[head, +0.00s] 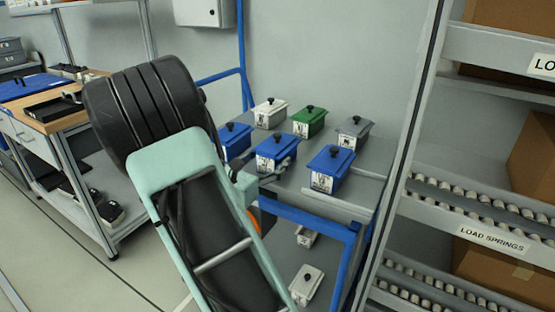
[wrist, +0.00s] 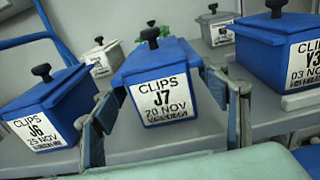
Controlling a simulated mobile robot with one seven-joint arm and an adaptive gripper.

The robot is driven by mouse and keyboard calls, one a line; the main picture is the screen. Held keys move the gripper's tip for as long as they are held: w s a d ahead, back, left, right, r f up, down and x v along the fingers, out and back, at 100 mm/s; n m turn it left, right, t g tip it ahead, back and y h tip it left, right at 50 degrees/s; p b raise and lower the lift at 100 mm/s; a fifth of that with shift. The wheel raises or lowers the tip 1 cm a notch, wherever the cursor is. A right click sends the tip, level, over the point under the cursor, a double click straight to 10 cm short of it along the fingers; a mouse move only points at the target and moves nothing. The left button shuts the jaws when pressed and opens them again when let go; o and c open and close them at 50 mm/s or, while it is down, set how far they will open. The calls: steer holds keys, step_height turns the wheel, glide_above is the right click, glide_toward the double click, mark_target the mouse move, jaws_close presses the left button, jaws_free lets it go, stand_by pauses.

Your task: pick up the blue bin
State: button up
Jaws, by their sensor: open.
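Three blue bins with black lid knobs stand on a grey shelf. The middle bin, labelled CLIPS J7 (wrist: 158,72), is centred in the wrist view and also shows in the head view (head: 277,150). The bin labelled CLIPS J6 (wrist: 42,105) is on its left, partly hidden by my arm in the head view (head: 235,140). The third blue bin (wrist: 280,45), labelled CLIPS Y3, is on its right and shows in the head view (head: 331,168). My gripper (wrist: 163,112) is open, with one finger at each side of the J7 bin's front. I cannot tell whether they touch it.
A white bin (head: 270,112), a green bin (head: 309,121) and a grey bin (head: 354,132) stand behind the blue ones. Smaller bins sit on the lower shelf. A roller rack (head: 470,212) is at the right, a workbench (head: 70,118) at the left.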

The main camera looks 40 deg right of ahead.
steer(key=x, duration=0.5)
steer(key=shift+d+b, duration=0.1)
steer(key=shift+b, duration=0.3)
steer(key=c, duration=1.5)
steer(key=shift+r, duration=0.1)
steer(key=shift+c, duration=1.2)
